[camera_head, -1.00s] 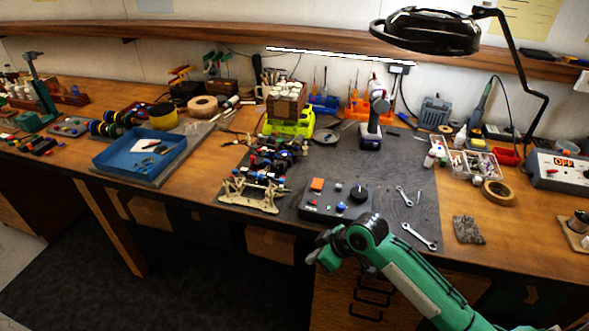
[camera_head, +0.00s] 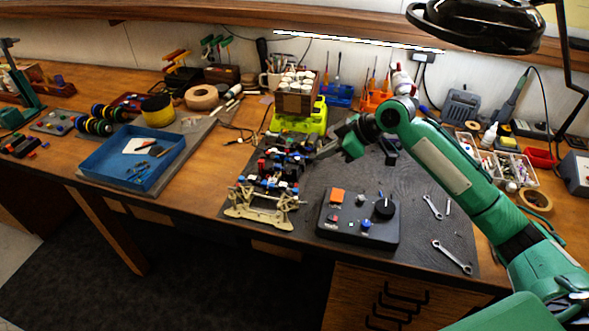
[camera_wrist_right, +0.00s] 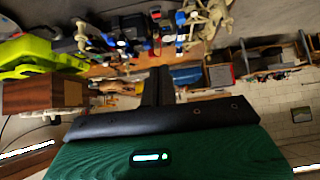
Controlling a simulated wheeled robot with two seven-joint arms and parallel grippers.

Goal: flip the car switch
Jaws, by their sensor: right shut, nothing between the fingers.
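The RC car (camera_head: 268,178), an open chassis with a tan front frame and red, blue and black parts, sits on the dark mat (camera_head: 420,240). It also shows at the top of the right wrist view (camera_wrist_right: 135,35). The car's switch is too small to pick out. My right gripper (camera_head: 320,153) reaches in from the right and is just right of the car's rear part, apparently above the mat. Its fingers are shut and empty, and they point toward the car in the right wrist view (camera_wrist_right: 157,75). My left gripper is not in view.
A black control box (camera_head: 345,238) with a dial and buttons lies right of the car. A lime-green stand carrying a wooden box (camera_head: 293,104) is behind the car. A blue tray (camera_head: 115,178) is at left. Wrenches (camera_head: 452,257) lie at right. A lamp (camera_head: 478,25) hangs overhead.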

